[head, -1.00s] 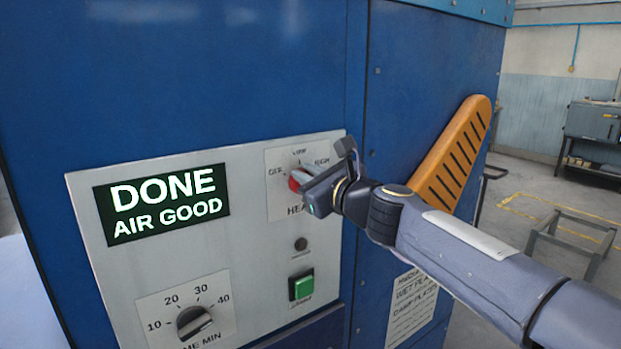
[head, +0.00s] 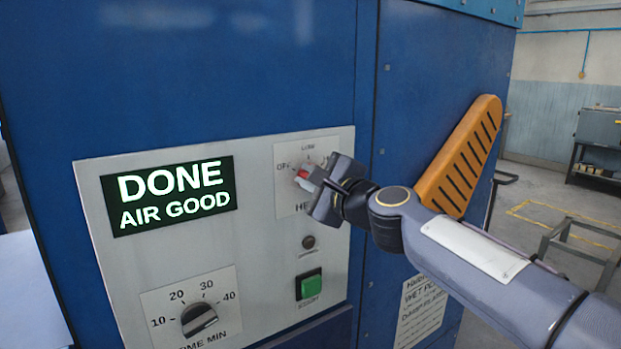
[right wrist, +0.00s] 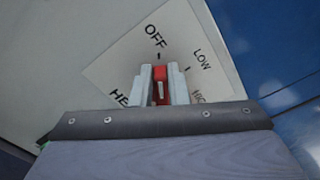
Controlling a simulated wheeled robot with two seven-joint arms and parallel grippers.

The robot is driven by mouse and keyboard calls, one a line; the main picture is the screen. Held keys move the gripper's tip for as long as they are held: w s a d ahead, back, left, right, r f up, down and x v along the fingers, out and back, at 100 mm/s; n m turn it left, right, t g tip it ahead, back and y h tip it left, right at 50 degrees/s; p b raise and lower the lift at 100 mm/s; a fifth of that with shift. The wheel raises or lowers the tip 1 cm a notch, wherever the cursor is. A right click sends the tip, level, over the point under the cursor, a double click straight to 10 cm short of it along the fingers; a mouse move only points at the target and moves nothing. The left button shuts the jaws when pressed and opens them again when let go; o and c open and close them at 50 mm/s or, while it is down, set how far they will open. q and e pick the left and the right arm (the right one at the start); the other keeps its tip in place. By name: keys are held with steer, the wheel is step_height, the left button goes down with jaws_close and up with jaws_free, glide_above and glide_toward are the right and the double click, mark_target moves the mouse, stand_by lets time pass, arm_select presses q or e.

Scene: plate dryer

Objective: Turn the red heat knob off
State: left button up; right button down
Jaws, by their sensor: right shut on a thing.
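The red heat knob (head: 303,175) is on the white heat plate (head: 287,150) at the right of the dryer's panel. My right gripper (head: 309,180) is shut on the knob and partly covers it in the head view. In the right wrist view the knob (right wrist: 160,86) sits between the two grey fingers, and its white pointer line aims toward the OFF mark (right wrist: 155,36). LOW shows to the right of it; HIGH is partly hidden by a finger. My left gripper is not in view.
The lit display (head: 170,195) reads DONE, AIR GOOD. Below are a black time knob (head: 199,319), a green button (head: 308,284) and a small dark lamp (head: 308,242). An orange slotted handle (head: 461,160) stands out right of the panel, behind my right arm.

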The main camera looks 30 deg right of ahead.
steer(key=shift+f, duration=0.15)
stand_by(0.3)
steer(key=c, duration=1.4)
jaws_free()
steer(key=s, duration=0.7)
steer(key=shift+s+d, duration=0.35)
steer(key=shift+s, duration=0.05)
steer(key=s+a+f+n+g+p, duration=0.1)
steer(key=s+a+f+n+g, duration=0.2)
steer(key=s+f+n, duration=0.3)
steer(key=s+a+f+n+g+y+p, duration=0.1)
steer(key=s+a+f+n+g, duration=0.2)
steer(key=f, duration=0.9)
steer(key=s+a+f+n+g+y+p, duration=0.1)
steer(key=s+a+f+n+g, duration=0.3)
steer(key=s+f+n, duration=0.6)
steer(key=shift+s+n+g, duration=0.5)
steer(key=shift+n+g, duration=0.7)
